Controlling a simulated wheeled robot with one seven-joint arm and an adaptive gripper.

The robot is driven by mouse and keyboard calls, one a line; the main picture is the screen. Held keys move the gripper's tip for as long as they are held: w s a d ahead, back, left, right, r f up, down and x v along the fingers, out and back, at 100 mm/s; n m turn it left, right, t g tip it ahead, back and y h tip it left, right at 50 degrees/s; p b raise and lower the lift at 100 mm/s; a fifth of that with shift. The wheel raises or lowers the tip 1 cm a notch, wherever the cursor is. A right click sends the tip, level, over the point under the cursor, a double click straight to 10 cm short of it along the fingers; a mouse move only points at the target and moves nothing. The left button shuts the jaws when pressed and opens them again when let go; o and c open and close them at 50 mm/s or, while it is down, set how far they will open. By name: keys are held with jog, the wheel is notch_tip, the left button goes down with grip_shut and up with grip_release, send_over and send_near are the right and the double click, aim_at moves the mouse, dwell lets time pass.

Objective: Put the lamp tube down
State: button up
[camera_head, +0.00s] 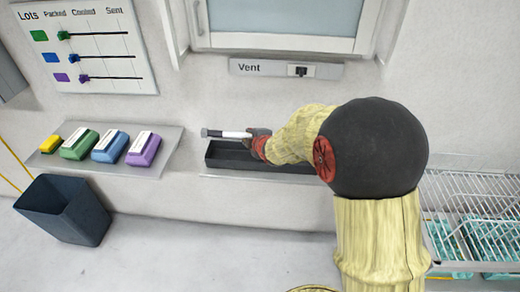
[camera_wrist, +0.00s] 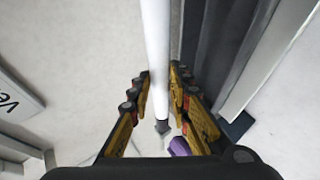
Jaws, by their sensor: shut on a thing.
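The lamp tube (camera_head: 235,134) is a thin white tube with a dark grey end cap. My gripper (camera_head: 257,140) is shut on it, and the tube sticks out to the left of the fingers. In the wrist view the white tube (camera_wrist: 158,60) runs between the two yellow-and-black fingers of my gripper (camera_wrist: 160,95). A long dark open tray (camera_head: 232,164) sits on a wall shelf. In the head view the tube lies in front of the wall at the tray's upper edge; I cannot tell whether they touch. My arm hides the tray's right part.
Yellow, green, blue and purple (camera_head: 144,149) blocks stand on a shelf to the left. A dark bin (camera_head: 62,208) stands on the floor below. A Vent panel (camera_head: 286,68) is on the wall above. A wire rack (camera_head: 465,190) stands at the right.

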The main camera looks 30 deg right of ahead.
jog(key=shift+w+d+f+b, duration=0.4)
jog(key=shift+d+f, duration=0.5)
jog(key=shift+f, duration=0.65)
jog(key=shift+w+d+f+b, duration=0.25)
jog(key=shift+d+f+b, duration=0.5)
jog(key=shift+f, duration=0.8)
jog(key=shift+w+d+f+b, duration=0.3)
jog(key=shift+d+f, duration=0.75)
jog(key=shift+f, duration=0.5)
jog(key=shift+f+b, duration=0.4)
jog(key=shift+b, duration=0.05)
jog(key=shift+f, duration=0.2)
jog(key=o, duration=0.8)
jog(key=shift+o, duration=0.2)
